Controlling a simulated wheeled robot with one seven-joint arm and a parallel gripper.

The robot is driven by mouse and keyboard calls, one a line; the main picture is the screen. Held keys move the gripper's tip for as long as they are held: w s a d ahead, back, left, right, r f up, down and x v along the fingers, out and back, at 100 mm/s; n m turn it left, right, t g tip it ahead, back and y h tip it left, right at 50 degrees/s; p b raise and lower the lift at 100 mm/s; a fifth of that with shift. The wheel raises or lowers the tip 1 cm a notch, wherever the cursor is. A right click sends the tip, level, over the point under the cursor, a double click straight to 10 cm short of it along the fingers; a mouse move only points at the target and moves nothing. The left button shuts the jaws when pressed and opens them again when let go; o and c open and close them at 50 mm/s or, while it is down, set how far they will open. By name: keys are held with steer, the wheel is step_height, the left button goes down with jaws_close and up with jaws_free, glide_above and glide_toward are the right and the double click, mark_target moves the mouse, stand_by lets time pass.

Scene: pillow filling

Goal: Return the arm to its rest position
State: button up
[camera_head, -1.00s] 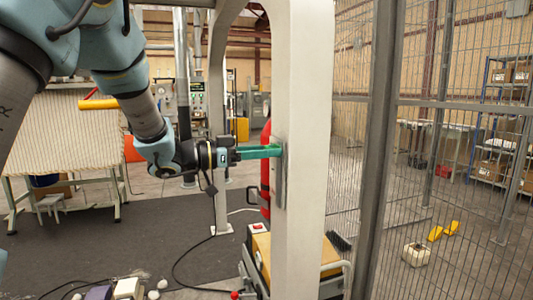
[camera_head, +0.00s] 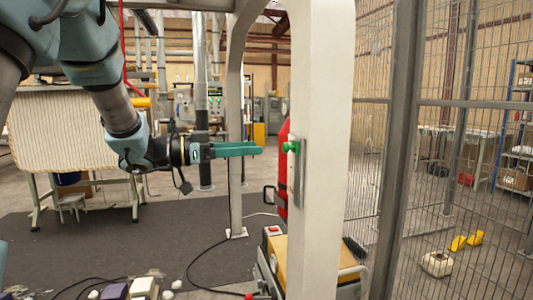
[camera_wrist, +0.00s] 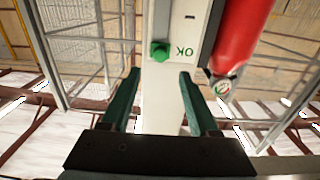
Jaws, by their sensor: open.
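My gripper (camera_head: 258,148) has green fingers and points right toward the white post (camera_head: 318,150) of a frame. A gap shows between its fingertips and the post. A green button (camera_head: 291,146) sits on a grey panel on the post, apart from the fingertips. In the wrist view my gripper (camera_wrist: 158,72) is open and empty, with its two green fingers spread. The green button (camera_wrist: 159,51) shows beyond them on a panel marked OK.
A red cylinder (camera_head: 282,170) stands behind the post. A wire mesh fence (camera_head: 460,150) fills the right side. A yellow-topped machine (camera_head: 275,255) stands low at the post. Cables and small objects (camera_head: 115,291) lie on the dark mat at lower left.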

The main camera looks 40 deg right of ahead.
steer(key=shift+v, duration=0.8)
steer(key=w+a+f+n+t+y, duration=0.25)
steer(key=w+a+n+t, duration=0.35)
steer(key=w, duration=0.3)
steer(key=w+a+f+n+t+y, duration=0.25)
steer(key=w+a+n+t, duration=0.2)
steer(key=w+t, duration=0.45)
steer(key=w+a+f+n+t+y, duration=0.15)
steer(key=a+f+n+y, duration=0.35)
steer(key=a, duration=0.7)
steer(key=s+a+f+n+g+y, duration=0.35)
steer(key=s+a+f+y, duration=0.4)
steer(key=a, duration=0.55)
steer(key=s+a+f+n+g, duration=0.1)
steer(key=s+f+g, duration=0.1)
steer(key=s, duration=0.3)
steer(key=s+a+f+n+g, duration=0.1)
steer(key=s+a+f+g, duration=0.1)
steer(key=s, duration=0.4)
steer(key=shift+s+a+f+g+h, duration=0.3)
steer(key=shift+f+g+h, duration=0.2)
steer(key=shift+f, duration=0.25)
